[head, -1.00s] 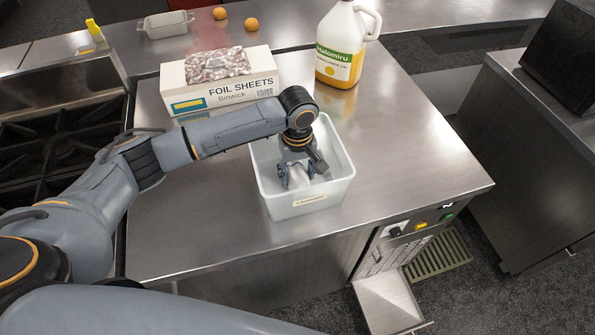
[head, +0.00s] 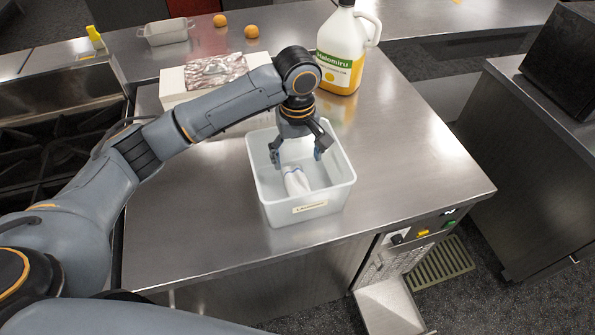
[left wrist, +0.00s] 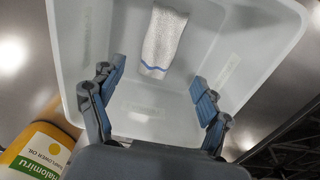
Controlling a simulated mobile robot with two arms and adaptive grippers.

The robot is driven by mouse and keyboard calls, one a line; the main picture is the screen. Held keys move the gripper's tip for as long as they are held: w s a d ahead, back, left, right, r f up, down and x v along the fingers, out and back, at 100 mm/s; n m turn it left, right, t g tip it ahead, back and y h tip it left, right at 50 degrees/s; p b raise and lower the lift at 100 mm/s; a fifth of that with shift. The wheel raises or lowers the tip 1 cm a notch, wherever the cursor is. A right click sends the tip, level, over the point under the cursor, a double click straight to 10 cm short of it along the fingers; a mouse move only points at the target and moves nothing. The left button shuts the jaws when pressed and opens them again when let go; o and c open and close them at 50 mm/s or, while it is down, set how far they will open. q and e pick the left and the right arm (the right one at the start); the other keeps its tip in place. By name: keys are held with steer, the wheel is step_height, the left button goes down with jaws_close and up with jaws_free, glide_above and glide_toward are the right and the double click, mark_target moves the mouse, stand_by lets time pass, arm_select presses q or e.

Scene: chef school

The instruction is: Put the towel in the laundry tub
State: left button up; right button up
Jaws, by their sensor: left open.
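The towel (head: 296,181) is white with a blue stripe and lies inside the white laundry tub (head: 308,210), toward its near side. It also shows in the left wrist view (left wrist: 164,40), lying on the tub's floor and wall. My left gripper (head: 297,158) is above the tub, its fingers spread wide apart. In the left wrist view, the open fingers (left wrist: 154,98) are empty and apart from the towel. My right gripper is not in view.
A foil sheets box (head: 173,88) stands behind the tub, partly hidden by my left arm. A yellow oil jug (head: 340,55) stands behind right. A stove (head: 50,140) is at left. The counter right of the tub (head: 415,165) is clear.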

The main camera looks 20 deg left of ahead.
arm_select(q)
steer(key=shift+r, duration=1.6)
steer(key=shift+f, duration=0.1)
